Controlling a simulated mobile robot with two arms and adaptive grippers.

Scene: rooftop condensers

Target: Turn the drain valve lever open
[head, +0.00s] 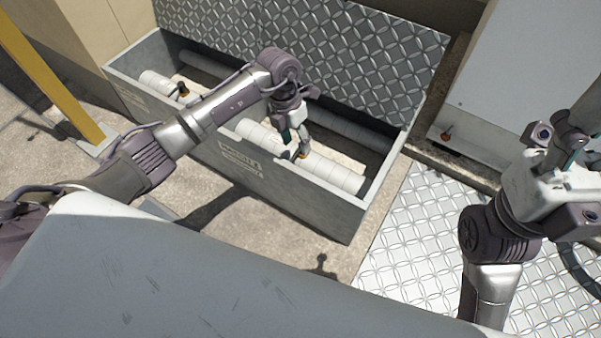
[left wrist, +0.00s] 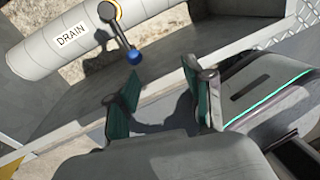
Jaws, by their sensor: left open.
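The drain valve lever (left wrist: 122,38) is a dark arm with a blue ball knob, on a white pipe (left wrist: 28,59) labelled DRAIN. A yellow ring shows at its pivot. My left gripper (left wrist: 162,76) is open and empty; its green-padded fingers are just short of the blue knob in the left wrist view, apart from it. In the head view my left gripper (head: 292,143) reaches down into the trough over the near pipe, partly hiding the valve there. My right gripper (head: 568,145) is at the right edge, its finger state unclear.
The grey trough (head: 345,222) has raised walls around the pipes. A tread-plate lid (head: 360,60) stands open behind it. Another valve (head: 183,90) is at the trough's left. A yellow post (head: 50,80) is left.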

